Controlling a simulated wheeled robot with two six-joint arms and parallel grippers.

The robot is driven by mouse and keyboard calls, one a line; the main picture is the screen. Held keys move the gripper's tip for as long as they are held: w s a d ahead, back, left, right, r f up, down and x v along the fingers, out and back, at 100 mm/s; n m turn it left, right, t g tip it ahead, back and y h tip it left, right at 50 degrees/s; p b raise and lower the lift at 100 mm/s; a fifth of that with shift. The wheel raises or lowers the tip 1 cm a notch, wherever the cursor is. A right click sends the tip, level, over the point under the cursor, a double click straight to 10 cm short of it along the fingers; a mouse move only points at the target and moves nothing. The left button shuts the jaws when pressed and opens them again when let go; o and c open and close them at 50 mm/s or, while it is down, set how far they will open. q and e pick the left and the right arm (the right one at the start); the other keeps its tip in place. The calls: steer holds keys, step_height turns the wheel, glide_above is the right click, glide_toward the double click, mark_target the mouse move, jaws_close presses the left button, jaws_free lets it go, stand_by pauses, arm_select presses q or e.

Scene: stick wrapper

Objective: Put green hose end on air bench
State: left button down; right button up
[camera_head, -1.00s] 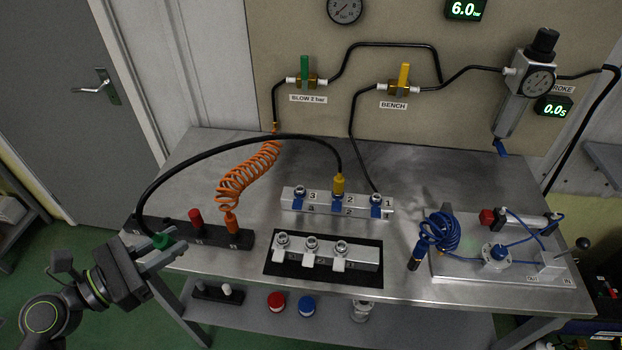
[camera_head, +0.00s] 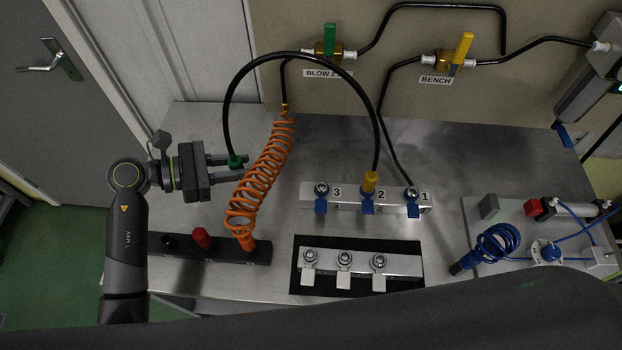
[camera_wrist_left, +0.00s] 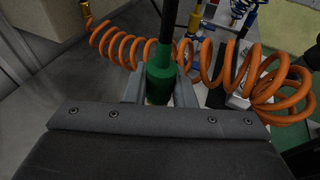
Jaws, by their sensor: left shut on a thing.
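My left gripper (camera_head: 232,165) is shut on the green hose end (camera_head: 235,161), which sits between its fingers above the back left of the bench. In the left wrist view the green hose end (camera_wrist_left: 160,75) points away, with the black hose leaving it at the top. The black hose (camera_head: 300,54) arches right to the yellow hose end (camera_head: 370,181), which sits in port 2 of the numbered manifold (camera_head: 392,202). A second manifold (camera_head: 330,258) with several grey-levered ports lies in a black tray at the front. My right gripper does not show.
The orange coiled hose (camera_head: 262,180) stands just right of my left gripper. A dark holder (camera_head: 220,251) carries a red plug (camera_head: 201,237). A blue coil (camera_head: 497,243) lies on the plate at right. A dark shape covers the bottom edge.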

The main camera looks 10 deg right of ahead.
mark_target(240, 180)
arm_select(q)
steer(key=shift+f, duration=0.3)
step_height(240, 180, down, 5)
steer(key=shift+w+r+p, duration=0.1)
steer(key=shift+p, duration=0.6)
step_height(240, 180, down, 3)
steer(key=shift+a+f+p, duration=0.1)
steer(key=shift+f+p, duration=0.05)
steer(key=shift+p, duration=0.2)
steer(key=shift+f, duration=0.65)
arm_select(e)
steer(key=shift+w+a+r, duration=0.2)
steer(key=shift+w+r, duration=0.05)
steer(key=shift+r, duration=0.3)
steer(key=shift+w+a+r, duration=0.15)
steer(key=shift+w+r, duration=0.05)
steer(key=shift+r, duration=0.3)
arm_select(q)
steer(key=shift+f, duration=0.15)
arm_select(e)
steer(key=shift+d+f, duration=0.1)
